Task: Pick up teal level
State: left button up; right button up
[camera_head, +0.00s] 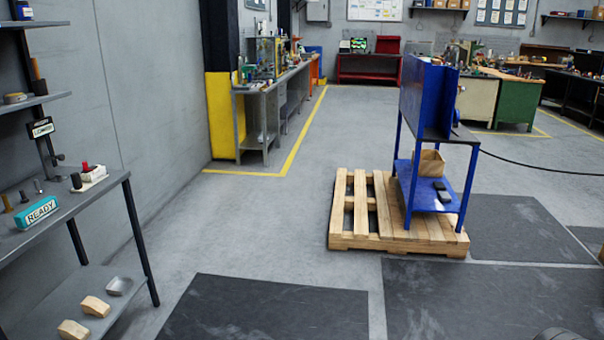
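The teal level (37,212) is a teal, box-shaped piece with a pale face lettered "READY". It rests on the grey top of the workbench (100,190) at the left edge of the view, near the bench's front side. Nothing is touching it from above.
A red-and-white item (90,176) and small pegs share the bench top; wooden blocks (95,306) lie on its lower shelf. A blue stand (428,140) is on a wooden pallet (360,240). Dark mats (265,310) cover open floor in front.

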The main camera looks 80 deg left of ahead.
aim_at(39, 210)
jog(key=u, duration=4.3)
